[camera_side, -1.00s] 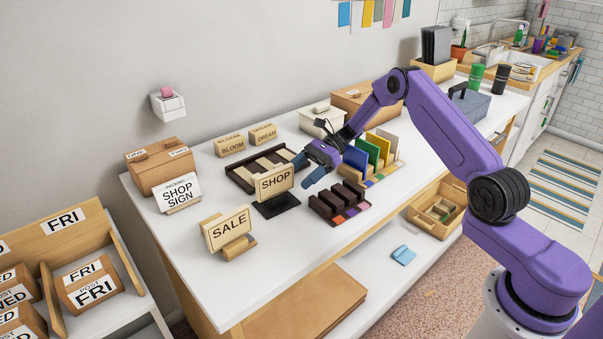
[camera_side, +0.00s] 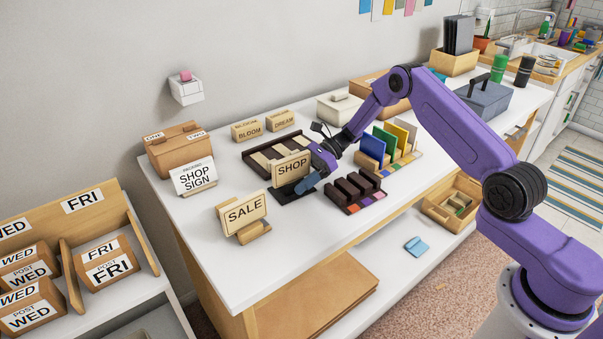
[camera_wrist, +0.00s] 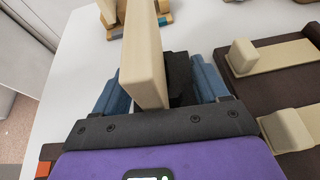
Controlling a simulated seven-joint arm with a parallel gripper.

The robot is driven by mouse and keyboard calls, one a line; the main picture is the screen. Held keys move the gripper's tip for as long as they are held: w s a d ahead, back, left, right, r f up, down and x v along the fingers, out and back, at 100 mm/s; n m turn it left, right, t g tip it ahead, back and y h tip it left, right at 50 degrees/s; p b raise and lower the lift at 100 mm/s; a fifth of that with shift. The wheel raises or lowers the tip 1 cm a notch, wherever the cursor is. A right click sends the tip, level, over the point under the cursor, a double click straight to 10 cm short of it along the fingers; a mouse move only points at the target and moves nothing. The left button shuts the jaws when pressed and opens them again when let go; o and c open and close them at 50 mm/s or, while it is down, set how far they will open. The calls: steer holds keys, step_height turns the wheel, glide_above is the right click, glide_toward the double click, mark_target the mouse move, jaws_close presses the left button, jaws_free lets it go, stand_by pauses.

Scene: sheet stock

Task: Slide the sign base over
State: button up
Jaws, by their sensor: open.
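The SHOP sign (camera_side: 291,166) is a pale wooden board standing upright in a black sign base (camera_side: 286,192) on the white table. The board (camera_wrist: 142,60) and part of the dark base (camera_wrist: 179,76) also show in the wrist view. My gripper (camera_side: 309,185) is low at the right side of the sign. In the wrist view its blue fingers (camera_wrist: 160,84) are open, one on either side of the sign and base. Gaps seem to remain, but I cannot tell whether either finger touches the base.
The SALE sign (camera_side: 244,216) stands in front, to the left. A dark slotted tray (camera_side: 258,150) lies close behind. A dark rack (camera_side: 352,193) is close on the right. The SHOP SIGN card (camera_side: 194,178) stands left, with bare table between.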

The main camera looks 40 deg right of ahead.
steer(key=c, duration=1.2)
steer(key=shift+w, duration=0.85)
steer(key=o, duration=1.3)
steer(key=v, duration=1.2)
